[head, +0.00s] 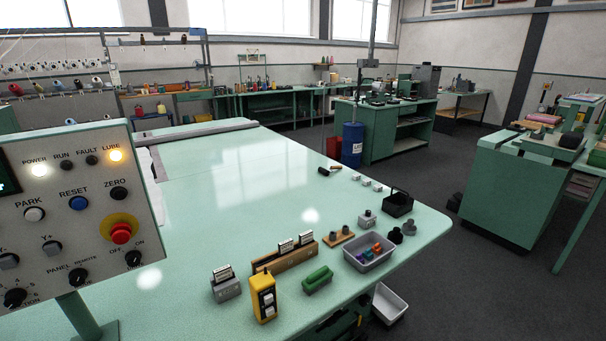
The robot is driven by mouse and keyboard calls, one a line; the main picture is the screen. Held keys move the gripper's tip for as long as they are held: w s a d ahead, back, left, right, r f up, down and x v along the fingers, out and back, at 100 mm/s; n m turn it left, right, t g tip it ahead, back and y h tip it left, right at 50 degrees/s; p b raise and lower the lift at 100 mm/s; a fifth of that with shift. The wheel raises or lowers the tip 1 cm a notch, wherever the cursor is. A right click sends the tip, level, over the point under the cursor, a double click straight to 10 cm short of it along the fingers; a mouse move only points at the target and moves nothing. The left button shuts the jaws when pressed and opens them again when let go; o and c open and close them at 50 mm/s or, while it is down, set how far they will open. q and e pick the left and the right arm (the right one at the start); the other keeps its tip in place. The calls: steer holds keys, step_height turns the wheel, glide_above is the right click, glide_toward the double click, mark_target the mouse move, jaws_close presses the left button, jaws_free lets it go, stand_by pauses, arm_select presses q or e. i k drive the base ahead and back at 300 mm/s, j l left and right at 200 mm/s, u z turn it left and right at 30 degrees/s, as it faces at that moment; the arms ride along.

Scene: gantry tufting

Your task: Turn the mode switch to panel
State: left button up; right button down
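The control panel (92,212) stands on a green post at the left edge of the head view, partly cut off by the frame. The mode switch (80,276) is a small black knob low on its face, under the words PANEL and REMOTE. It is too small to tell which word its pointer faces. Neither of my grippers shows in this view.
A red emergency button (121,234) and a black OFF/ON knob (133,258) sit close to the switch. A numbered black knob (15,297) is lower left. The pale green table (230,205) holds a yellow device (263,299) and a grey bin (369,257).

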mark_target(77, 276)
steer(key=u, duration=1.65)
